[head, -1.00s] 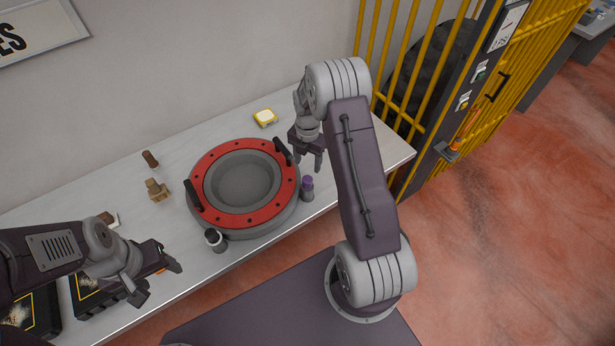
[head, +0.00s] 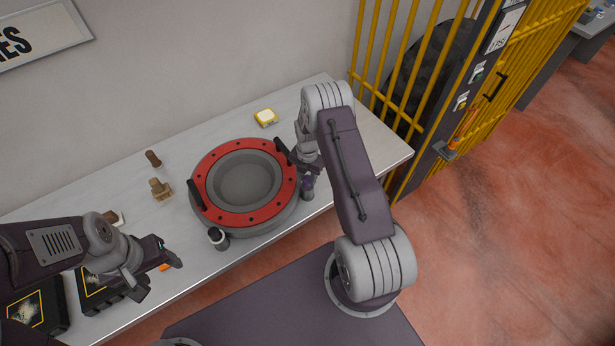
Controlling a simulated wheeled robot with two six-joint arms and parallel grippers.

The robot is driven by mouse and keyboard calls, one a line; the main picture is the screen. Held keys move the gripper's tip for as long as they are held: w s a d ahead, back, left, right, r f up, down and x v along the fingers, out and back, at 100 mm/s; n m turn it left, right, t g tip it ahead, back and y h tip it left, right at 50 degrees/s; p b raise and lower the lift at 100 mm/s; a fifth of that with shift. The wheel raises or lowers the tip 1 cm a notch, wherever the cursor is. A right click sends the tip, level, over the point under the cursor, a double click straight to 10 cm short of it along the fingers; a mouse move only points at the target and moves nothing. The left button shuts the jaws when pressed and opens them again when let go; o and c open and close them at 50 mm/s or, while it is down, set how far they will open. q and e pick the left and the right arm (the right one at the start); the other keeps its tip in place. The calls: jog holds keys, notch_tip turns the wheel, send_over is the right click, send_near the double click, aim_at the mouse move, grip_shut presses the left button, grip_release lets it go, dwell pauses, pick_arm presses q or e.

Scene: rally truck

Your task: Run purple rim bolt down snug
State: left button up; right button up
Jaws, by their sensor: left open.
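The purple rim bolt (head: 308,183) is a short upright piece with a purple top and a grey lower part, at the right side of the red-rimmed round flange (head: 232,217). My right gripper (head: 309,176) is down at its purple top. The fingers partly cover the bolt, and I cannot tell whether they are closed on it. My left gripper (head: 157,270) is open and empty above the front left of the table, away from the flange.
A dark, white-topped bolt (head: 218,239) stands at the flange's front edge. Two black handles rise from the rim. Brown pieces (head: 161,189) and a yellow-white block (head: 265,117) lie behind on the table (head: 130,185). Black boxes (head: 40,310) are front left. Yellow bars (head: 400,60) stand at right.

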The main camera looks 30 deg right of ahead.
grip_shut()
jog(key=shift+m, duration=0.3)
